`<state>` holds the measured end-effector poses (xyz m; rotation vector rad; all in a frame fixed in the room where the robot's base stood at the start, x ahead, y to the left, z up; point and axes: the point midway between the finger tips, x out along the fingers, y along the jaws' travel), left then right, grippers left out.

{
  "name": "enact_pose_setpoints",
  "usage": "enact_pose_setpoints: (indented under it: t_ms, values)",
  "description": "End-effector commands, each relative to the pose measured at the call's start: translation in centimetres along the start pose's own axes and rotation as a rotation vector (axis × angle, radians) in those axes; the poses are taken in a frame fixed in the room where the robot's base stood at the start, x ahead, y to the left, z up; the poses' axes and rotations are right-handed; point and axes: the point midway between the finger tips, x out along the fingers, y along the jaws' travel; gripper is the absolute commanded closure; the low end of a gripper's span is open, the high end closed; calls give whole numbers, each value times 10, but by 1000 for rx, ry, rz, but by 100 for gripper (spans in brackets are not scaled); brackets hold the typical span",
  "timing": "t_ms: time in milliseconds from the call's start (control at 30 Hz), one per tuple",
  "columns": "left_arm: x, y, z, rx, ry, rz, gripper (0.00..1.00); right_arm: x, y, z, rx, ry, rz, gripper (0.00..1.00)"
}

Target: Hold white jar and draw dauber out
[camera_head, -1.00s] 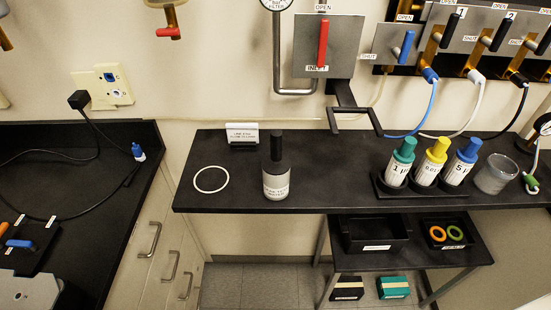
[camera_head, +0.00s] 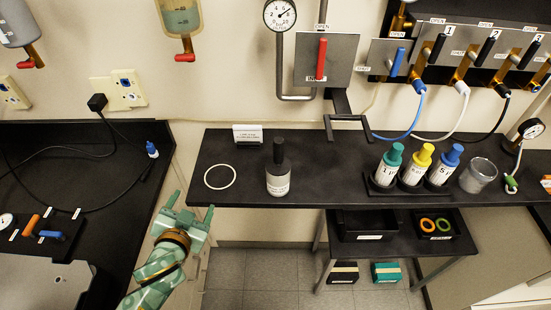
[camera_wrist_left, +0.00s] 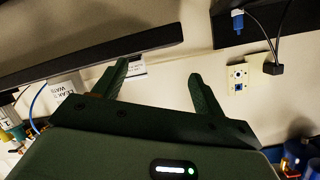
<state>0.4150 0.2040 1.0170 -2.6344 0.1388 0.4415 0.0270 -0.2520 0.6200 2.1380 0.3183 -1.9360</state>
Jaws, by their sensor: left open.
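A white jar (camera_head: 278,183) with a dark shoulder and a tall black dauber cap (camera_head: 279,151) stands upright on the black shelf, right of a white ring. The dauber is seated in the jar. My left gripper (camera_head: 189,205) is open and empty in the head view, in front of the shelf's left end, to the left of and nearer than the jar. Its two spread fingers (camera_wrist_left: 158,80) also show in the left wrist view, below the shelf edge, with nothing between them. My right gripper is not in view.
The black shelf (camera_head: 330,188) also carries a white ring (camera_head: 220,177), a small sign (camera_head: 248,134), a rack of capped bottles (camera_head: 382,187) and a clear beaker (camera_head: 478,175). A black bracket (camera_head: 347,128) projects above the shelf, right of the jar. A dark counter (camera_head: 80,230) lies left.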

Motion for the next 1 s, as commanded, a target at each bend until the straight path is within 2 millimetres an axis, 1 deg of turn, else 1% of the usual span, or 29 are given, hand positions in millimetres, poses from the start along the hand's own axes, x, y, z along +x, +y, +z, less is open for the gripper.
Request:
enact_pose_setpoints:
  t_ms: [33, 100, 200, 267, 300, 400, 533, 667, 767, 1000]
  values:
    - [10, 5, -21, -26, 101, 38, 29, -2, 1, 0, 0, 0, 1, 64]
    - [22, 20, -39, -72, 226, 124, 29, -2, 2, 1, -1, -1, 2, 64]
    - [30, 44, -60, -126, 368, 294, 29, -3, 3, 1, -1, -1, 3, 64]
    - [32, 57, -67, -152, 422, 410, 29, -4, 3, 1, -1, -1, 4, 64]
    - [31, 66, -70, -166, 444, 486, 29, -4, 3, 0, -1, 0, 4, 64]
    - [29, 80, -69, -194, 459, 652, 29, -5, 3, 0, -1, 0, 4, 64]
    - [25, 91, -63, -215, 443, 791, 29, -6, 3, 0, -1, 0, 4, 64]
    - [24, 97, -61, -225, 430, 848, 29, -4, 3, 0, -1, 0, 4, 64]
    - [29, 104, -64, -228, 429, 855, 29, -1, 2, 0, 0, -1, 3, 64]
    - [52, 131, -81, -227, 431, 852, 29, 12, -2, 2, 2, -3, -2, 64]
